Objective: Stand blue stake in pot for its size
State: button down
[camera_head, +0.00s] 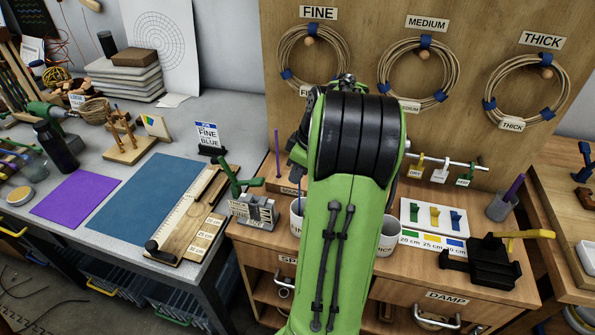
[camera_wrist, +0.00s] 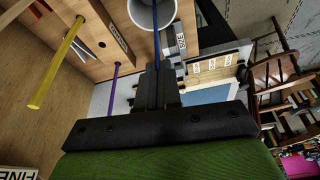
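My gripper (camera_wrist: 157,70) points away from the wrist camera, its black fingers close together on a thin blue stake (camera_wrist: 157,45). The stake runs from the fingertips to the mouth of a white pot (camera_wrist: 143,15); I cannot tell whether its end is inside or in front of it. A sign (camera_head: 208,138) reads FINE and BLUE.
A purple stake (camera_head: 278,153) stands upright at the left of the wooden bench; a yellow stake (camera_wrist: 58,62) shows in the wrist view. Cane coils marked FINE, MEDIUM and THICK hang on the back board (camera_head: 365,35). A colour card (camera_head: 433,222) and black holder (camera_head: 485,262) lie right.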

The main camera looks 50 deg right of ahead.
jog(key=shift+f+b, duration=0.75)
jog(key=shift+f, duration=0.2)
jog(key=c, duration=1.2)
grip_release()
jog(key=shift+r, duration=0.1)
jog(key=shift+c, duration=0.2)
jog(key=p+v, duration=0.7)
jog(key=v, duration=0.8)
jog(key=shift+r, duration=0.35)
jog(key=shift+s, duration=0.1)
jog(key=shift+a, duration=0.1)
